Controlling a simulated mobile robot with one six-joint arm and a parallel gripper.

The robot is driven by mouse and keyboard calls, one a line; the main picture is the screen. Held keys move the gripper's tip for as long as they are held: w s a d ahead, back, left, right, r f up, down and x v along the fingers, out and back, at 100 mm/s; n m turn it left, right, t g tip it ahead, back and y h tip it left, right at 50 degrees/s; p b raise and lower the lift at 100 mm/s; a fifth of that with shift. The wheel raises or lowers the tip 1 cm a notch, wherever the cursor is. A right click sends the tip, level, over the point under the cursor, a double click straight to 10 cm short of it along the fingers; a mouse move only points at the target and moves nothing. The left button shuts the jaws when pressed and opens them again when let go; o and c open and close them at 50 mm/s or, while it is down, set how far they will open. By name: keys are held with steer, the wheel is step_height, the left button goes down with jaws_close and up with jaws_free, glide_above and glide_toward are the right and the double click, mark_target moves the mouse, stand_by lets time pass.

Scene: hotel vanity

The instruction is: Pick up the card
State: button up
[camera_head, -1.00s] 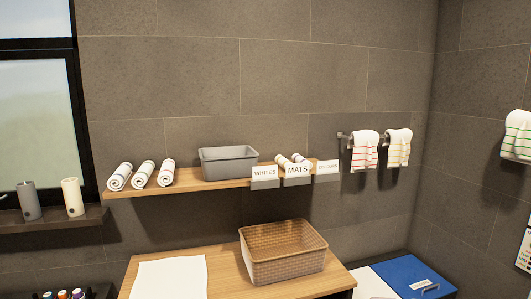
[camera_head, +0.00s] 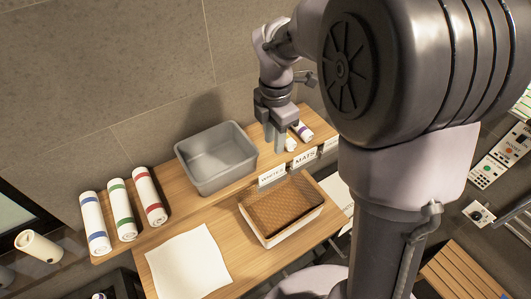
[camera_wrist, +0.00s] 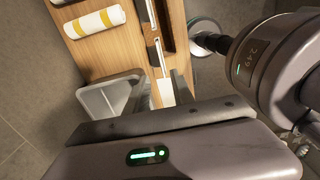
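Several white label cards stand in holders along the shelf's front edge. The WHITES card (camera_head: 272,174) and the MATS card (camera_head: 305,157) are readable in the head view. A third card (camera_head: 331,144) is partly hidden by my arm. My gripper (camera_head: 275,141) points down at the shelf, above and behind the WHITES card. Its two fingers are apart and hold nothing that I can see. In the wrist view a white card-like surface (camera_wrist: 166,92) shows between the fingers. I cannot tell whether they touch it.
A grey bin (camera_head: 217,160) stands on the shelf left of my gripper. A wicker basket (camera_head: 284,212) and a white cloth (camera_head: 188,266) rest on the counter below.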

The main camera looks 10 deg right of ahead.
mark_target(272, 177)
steer(key=f, duration=1.2)
steer(key=shift+s+a+f, duration=0.15)
steer(key=shift+s+f, duration=0.05)
steer(key=shift+f, duration=0.2)
steer(key=shift+w+f, duration=0.1)
steer(key=shift+w, duration=0.1)
steer(key=shift+s, duration=0.15)
jaws_close()
